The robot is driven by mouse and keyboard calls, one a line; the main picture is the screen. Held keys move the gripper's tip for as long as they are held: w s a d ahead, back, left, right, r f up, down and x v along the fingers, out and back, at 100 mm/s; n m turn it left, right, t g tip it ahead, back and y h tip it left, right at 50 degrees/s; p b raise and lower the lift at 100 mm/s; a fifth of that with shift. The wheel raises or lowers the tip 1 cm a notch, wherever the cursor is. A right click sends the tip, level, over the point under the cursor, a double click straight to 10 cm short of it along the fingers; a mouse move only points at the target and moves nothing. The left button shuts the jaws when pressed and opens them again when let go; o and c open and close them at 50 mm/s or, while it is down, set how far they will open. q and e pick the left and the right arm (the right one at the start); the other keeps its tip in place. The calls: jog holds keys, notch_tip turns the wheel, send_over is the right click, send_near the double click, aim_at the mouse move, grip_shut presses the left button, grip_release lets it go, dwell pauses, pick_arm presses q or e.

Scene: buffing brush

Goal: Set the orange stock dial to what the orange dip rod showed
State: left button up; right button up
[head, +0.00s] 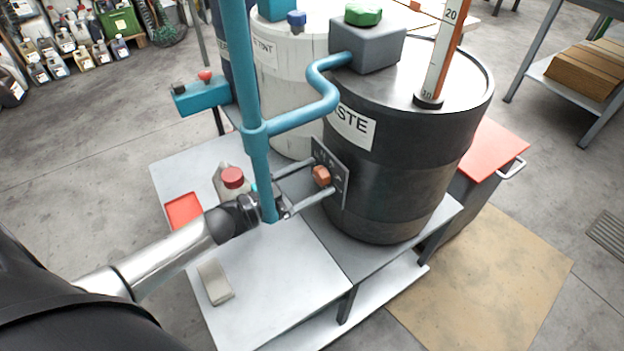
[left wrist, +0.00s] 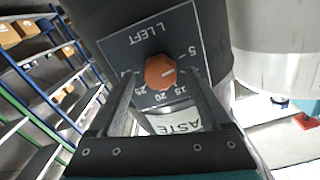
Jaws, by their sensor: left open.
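The orange stock dial (head: 321,176) is on a dark plate (head: 340,172) on the side of the black drum (head: 385,195). In the left wrist view the dial (left wrist: 160,72) appears upside down, with numbers around it; its pale mark points right, near the 5 side. My left gripper (head: 323,174) is open, its two fingers (left wrist: 161,88) on either side of the dial; I cannot tell whether they touch it. The orange dip rod (head: 440,55) stands on the drum's top beside a white scale reading 10 low and 20 higher. My right gripper is not in view.
A blue vertical pipe (head: 255,120) passes close by my left gripper and bends toward a grey box (head: 368,48). A red-capped bottle (head: 232,180), a red tray (head: 183,210) and a grey block (head: 215,282) are on the bench (head: 270,285). A pale drum (head: 290,75) stands behind.

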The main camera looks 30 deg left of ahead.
pick_arm(q)
grip_shut()
dwell(0.7)
